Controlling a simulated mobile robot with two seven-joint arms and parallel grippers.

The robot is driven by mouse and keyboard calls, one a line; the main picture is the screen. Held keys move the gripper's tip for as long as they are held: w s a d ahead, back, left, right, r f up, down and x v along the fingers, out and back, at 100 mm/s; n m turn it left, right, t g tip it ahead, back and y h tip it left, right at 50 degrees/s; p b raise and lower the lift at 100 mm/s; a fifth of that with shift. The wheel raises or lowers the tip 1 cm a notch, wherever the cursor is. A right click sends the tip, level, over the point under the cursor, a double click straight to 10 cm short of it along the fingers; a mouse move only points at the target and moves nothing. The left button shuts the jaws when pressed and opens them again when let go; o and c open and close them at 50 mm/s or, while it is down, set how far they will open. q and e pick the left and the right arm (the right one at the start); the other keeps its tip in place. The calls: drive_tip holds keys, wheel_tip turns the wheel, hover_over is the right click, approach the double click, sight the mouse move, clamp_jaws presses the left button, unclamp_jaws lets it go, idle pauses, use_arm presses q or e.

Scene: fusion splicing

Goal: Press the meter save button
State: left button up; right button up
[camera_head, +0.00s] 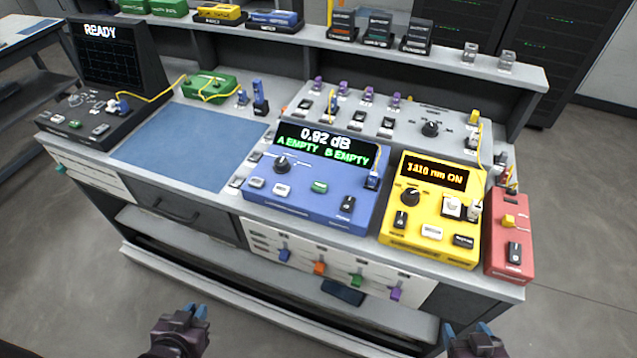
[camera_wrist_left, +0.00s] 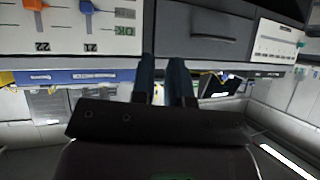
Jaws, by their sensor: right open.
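The meter is the blue box (camera_head: 312,185) on the bench, with a lit screen (camera_head: 327,146) reading 0.92 dB, A EMPTY and B EMPTY. Its front has a black knob (camera_head: 282,164), pale buttons (camera_head: 257,183), a green button (camera_head: 319,187) and a dark switch (camera_head: 347,205). The button labels are too small to read. My left gripper (camera_head: 194,312) is low in front of the bench, well away from the meter; its fingers (camera_wrist_left: 162,80) show a narrow gap with nothing between them. My right gripper (camera_head: 465,332) is open and empty, below the yellow box.
A yellow light source (camera_head: 432,205) reading 1310 nm ON and a red box (camera_head: 509,235) stand right of the meter. A blue mat (camera_head: 190,140) and a black splicer (camera_head: 112,75) reading READY are left. Coloured levers (camera_head: 319,268) stick out of the bench front.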

use_arm(q)
clamp_jaws()
drive_tip(key=shift+w+r, duration=0.1)
drive_tip(key=shift+w, duration=0.05)
drive_tip(key=shift+w, duration=0.1)
drive_tip(key=shift+s, duration=0.25)
idle(0.4)
idle(0.4)
